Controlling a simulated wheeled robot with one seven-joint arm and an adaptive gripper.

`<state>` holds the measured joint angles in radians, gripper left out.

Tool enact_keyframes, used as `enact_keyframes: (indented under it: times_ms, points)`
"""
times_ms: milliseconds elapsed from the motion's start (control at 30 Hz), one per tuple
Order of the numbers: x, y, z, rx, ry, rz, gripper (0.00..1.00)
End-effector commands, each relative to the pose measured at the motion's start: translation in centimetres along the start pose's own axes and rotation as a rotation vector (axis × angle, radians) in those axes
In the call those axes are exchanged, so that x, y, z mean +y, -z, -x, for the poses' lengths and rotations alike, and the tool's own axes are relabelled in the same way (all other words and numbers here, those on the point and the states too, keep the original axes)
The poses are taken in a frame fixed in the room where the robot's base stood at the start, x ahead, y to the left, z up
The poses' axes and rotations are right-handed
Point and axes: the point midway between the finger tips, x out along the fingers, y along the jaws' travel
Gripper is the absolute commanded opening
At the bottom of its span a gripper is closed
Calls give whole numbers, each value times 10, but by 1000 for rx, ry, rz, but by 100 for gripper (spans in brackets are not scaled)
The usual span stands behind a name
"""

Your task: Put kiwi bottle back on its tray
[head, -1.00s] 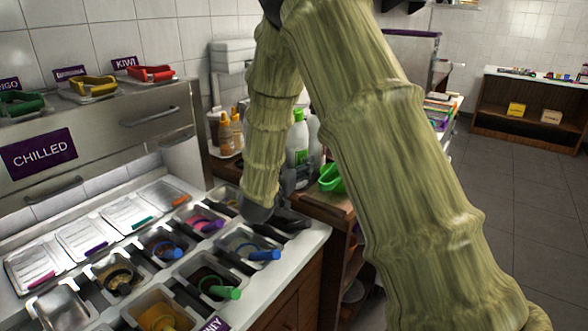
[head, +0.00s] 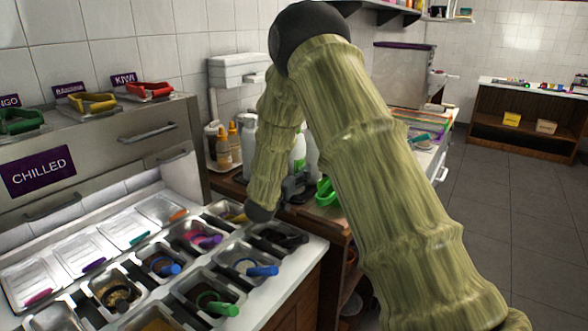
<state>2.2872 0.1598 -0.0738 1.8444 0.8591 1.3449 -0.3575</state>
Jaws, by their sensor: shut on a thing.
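A white bottle with a green band, which I take for the kiwi bottle (head: 299,151), stands upright behind my arm on the wooden counter side. My gripper (head: 296,187) is dark and low at the bottle's lower part, shut on it. The fingertips and the bottle's base are largely hidden, so I cannot tell whether it touches the counter.
Topping bins (head: 245,262) with coloured-handled scoops fill the near counter. A green bowl (head: 326,192) sits just right of my gripper. The steel chilled unit (head: 85,145) stands left, with coloured tongs on top. Open floor (head: 505,200) lies right.

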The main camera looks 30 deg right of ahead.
Motion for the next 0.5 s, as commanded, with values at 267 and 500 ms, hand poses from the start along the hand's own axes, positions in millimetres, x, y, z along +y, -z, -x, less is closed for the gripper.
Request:
enact_keyframes:
  times_ms: [267,500]
  points:
    - [-1,-18,0,6,0,-3,44]
    - [-1,-19,0,6,0,-3,44]
